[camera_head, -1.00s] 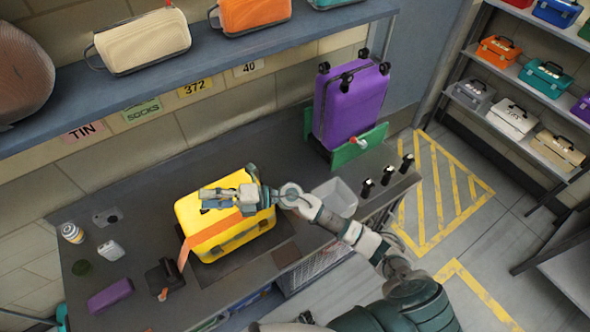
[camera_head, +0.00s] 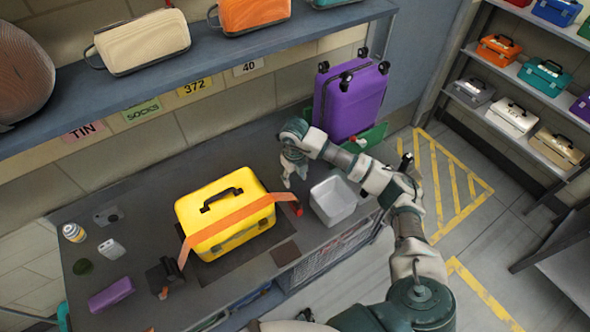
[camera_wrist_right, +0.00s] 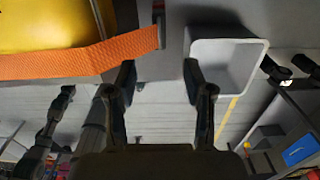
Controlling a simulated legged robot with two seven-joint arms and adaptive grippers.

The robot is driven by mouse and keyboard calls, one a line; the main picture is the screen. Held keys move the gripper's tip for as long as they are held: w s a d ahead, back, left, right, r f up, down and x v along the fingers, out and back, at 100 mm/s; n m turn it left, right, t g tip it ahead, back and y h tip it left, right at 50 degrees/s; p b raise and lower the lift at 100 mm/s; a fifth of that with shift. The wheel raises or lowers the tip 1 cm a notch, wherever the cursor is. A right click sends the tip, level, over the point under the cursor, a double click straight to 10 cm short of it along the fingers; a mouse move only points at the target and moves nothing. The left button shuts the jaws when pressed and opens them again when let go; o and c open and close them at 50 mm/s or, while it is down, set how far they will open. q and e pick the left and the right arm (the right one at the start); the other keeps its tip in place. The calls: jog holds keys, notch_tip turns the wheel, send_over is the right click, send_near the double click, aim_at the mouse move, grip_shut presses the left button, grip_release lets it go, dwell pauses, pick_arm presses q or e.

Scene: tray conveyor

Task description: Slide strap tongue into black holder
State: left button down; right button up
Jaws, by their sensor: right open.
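A yellow case (camera_head: 240,228) with a black handle stands on the dark workbench. An orange strap (camera_head: 235,218) lies across it and hangs over its left side. Its right end reaches past the case to a small red and dark piece (camera_head: 296,208); I cannot tell if this is the tongue. The strap also shows in the right wrist view (camera_wrist_right: 85,62). A black block (camera_head: 165,274), possibly the holder, sits left of the case. My right gripper (camera_head: 287,180) is open and empty, right of the case; in its wrist view the fingers (camera_wrist_right: 160,82) are apart below the strap's end.
A grey bin (camera_head: 333,200) stands right of the case, close to my right gripper. A purple suitcase (camera_head: 350,103) stands behind. A purple block (camera_head: 110,295), a can (camera_head: 73,233) and a small bottle (camera_head: 111,250) lie on the left. A shelf (camera_head: 200,75) overhangs the back.

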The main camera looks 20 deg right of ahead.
aim_at(295, 197)
notch_tip(295, 197, down, 13)
jog(key=shift+f+p, duration=0.1)
jog(key=shift+p, duration=0.4)
grip_shut()
jog(key=shift+r+p, duration=1.9)
jog(key=shift+r, duration=0.75)
jog(key=shift+r, duration=0.1)
jog(key=shift+r+p, duration=1.35)
jog(key=shift+r, duration=0.6)
